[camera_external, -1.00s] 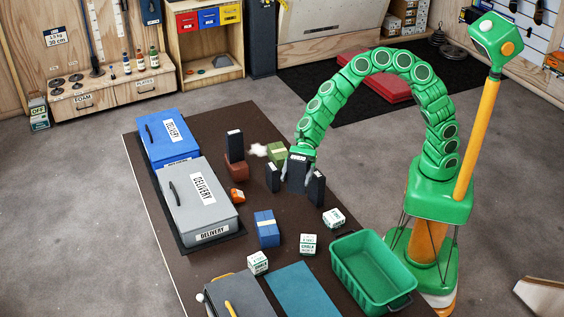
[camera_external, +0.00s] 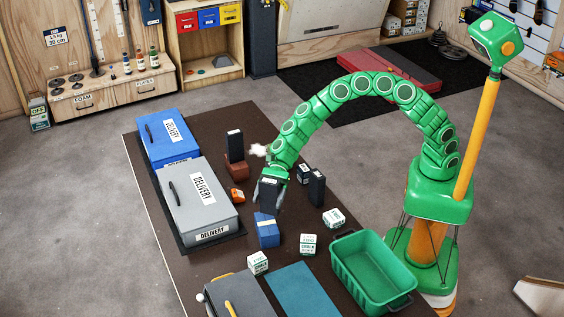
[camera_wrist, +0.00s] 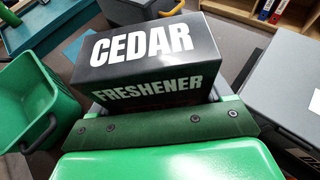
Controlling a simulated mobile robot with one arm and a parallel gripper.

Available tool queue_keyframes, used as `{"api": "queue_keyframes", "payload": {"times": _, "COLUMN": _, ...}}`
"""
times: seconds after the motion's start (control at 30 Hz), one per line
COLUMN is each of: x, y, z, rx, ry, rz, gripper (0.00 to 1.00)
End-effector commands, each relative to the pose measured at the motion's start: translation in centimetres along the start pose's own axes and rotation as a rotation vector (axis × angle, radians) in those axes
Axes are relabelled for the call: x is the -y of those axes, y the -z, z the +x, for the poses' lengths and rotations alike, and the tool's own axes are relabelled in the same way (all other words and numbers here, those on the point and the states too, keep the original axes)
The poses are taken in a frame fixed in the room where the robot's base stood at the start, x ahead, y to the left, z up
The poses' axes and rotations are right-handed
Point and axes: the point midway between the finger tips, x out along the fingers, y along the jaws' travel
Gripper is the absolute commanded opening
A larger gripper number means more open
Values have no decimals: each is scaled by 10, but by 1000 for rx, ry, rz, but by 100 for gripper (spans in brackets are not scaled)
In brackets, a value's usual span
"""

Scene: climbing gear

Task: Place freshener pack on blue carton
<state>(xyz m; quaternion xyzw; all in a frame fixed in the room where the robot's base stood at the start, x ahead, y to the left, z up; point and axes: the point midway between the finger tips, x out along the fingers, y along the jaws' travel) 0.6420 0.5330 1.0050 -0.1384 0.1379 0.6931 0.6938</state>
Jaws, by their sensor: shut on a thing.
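My gripper (camera_external: 269,195) is shut on a black freshener pack (camera_external: 268,189). In the wrist view the pack (camera_wrist: 143,55) shows the words CEDAR and FRESHENER in white and fills the space in front of my jaws. The blue carton (camera_external: 268,235), with a pale band across it, stands on the dark table just below and in front of the gripper in the external view. A gap seems to show between pack and carton, but their exact height apart cannot be told. The carton is hidden in the wrist view.
Black boxes (camera_external: 316,188) stand right of the gripper. Grey (camera_external: 205,222) and blue (camera_external: 165,145) delivery boxes line the left side. White chalk boxes (camera_external: 308,245), an orange item (camera_external: 237,195) and a green basket (camera_external: 372,280) are nearby. A black box stands on a brown block (camera_external: 236,170).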

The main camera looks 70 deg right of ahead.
Motion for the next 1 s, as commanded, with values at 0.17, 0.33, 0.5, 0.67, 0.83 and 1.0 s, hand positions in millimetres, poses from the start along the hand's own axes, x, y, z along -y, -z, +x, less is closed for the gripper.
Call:
{"api": "queue_keyframes", "payload": {"times": 0.17, "x": 7, "y": 8, "z": 10, "rx": 0, "ry": -1, "rz": 0, "gripper": 46}}
{"api": "queue_keyframes", "payload": {"times": 0.33, "x": 8, "y": 11, "z": 13, "rx": 0, "ry": -2, "rz": 1, "gripper": 46}}
{"api": "queue_keyframes", "payload": {"times": 0.5, "x": 12, "y": 19, "z": 20, "rx": -1, "ry": -4, "rz": 2, "gripper": 46}}
{"api": "queue_keyframes", "payload": {"times": 0.67, "x": 12, "y": 38, "z": 28, "rx": 1, "ry": -3, "rz": 2, "gripper": 46}}
{"api": "queue_keyframes", "payload": {"times": 0.83, "x": 12, "y": 42, "z": 29, "rx": 1, "ry": -2, "rz": -1, "gripper": 46}}
{"api": "queue_keyframes", "payload": {"times": 1.0, "x": 12, "y": 42, "z": 29, "rx": 1, "ry": -2, "rz": -1, "gripper": 46}}
